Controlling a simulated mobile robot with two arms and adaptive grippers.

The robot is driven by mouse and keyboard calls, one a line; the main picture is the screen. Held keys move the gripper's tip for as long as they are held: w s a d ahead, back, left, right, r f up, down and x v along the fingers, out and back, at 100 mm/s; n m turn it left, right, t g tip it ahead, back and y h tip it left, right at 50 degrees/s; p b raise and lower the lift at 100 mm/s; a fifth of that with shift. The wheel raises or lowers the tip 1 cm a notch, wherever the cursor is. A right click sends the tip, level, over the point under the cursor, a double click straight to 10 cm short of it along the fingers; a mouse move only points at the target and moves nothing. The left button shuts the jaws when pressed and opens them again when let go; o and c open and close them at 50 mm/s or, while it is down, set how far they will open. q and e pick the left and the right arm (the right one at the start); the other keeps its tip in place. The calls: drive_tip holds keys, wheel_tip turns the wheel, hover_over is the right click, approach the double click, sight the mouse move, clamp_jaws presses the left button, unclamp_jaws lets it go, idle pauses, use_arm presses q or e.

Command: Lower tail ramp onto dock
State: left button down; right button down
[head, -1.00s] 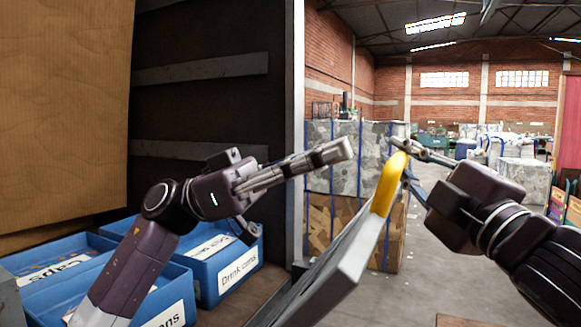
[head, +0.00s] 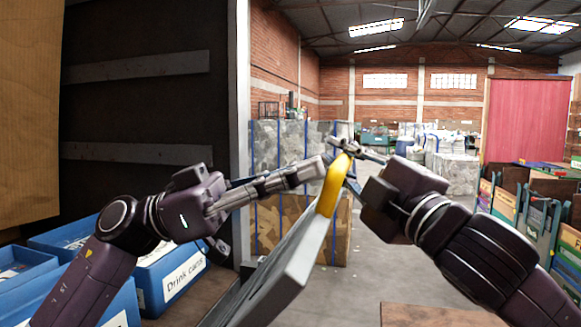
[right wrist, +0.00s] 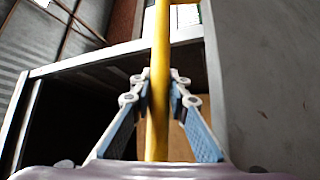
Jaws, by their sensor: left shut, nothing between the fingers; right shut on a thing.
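The tail ramp (head: 290,263) is a grey panel seen nearly edge-on in the head view, tilted steeply up at the truck's opening. A yellow handle (head: 333,186) is at its upper end. My right gripper (head: 346,164) is shut on this handle. In the right wrist view, the yellow bar (right wrist: 159,90) runs between the fingers of the right gripper (right wrist: 158,80). My left gripper (head: 321,168) is shut and empty, its tips close to the handle's left side; I cannot tell whether they touch. I cannot tell which surface is the dock.
Blue bins (head: 170,272), one labelled "Drink cans", stand inside the truck at lower left. Strapped bales (head: 280,150) stand behind the ramp. A brown board (head: 430,315) lies on the floor at the bottom. Crates and boards (head: 530,200) are at right. Grey floor between is clear.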

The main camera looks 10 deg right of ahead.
use_arm(q)
drive_tip(key=shift+s+d+f+g+y, duration=0.3)
drive_tip(key=shift+s+d+f, duration=0.15)
drive_tip(key=shift+d+f, duration=0.35)
use_arm(e)
drive_tip(key=shift+s+a+r+y, duration=0.15)
drive_tip(key=shift+a+r+y, duration=0.05)
drive_tip(key=shift+a+y, duration=0.1)
use_arm(q)
drive_tip(key=shift+r, duration=0.1)
use_arm(e)
drive_tip(key=c, duration=2.3)
unclamp_jaws()
use_arm(q)
drive_tip(key=shift+w, duration=0.15)
use_arm(e)
drive_tip(key=o, duration=0.5)
drive_tip(key=shift+d, duration=0.15)
drive_tip(key=shift+c, duration=0.2)
use_arm(q)
drive_tip(key=shift+r, duration=0.1)
use_arm(e)
drive_tip(key=shift+d, duration=0.15)
drive_tip(key=shift+f, duration=0.1)
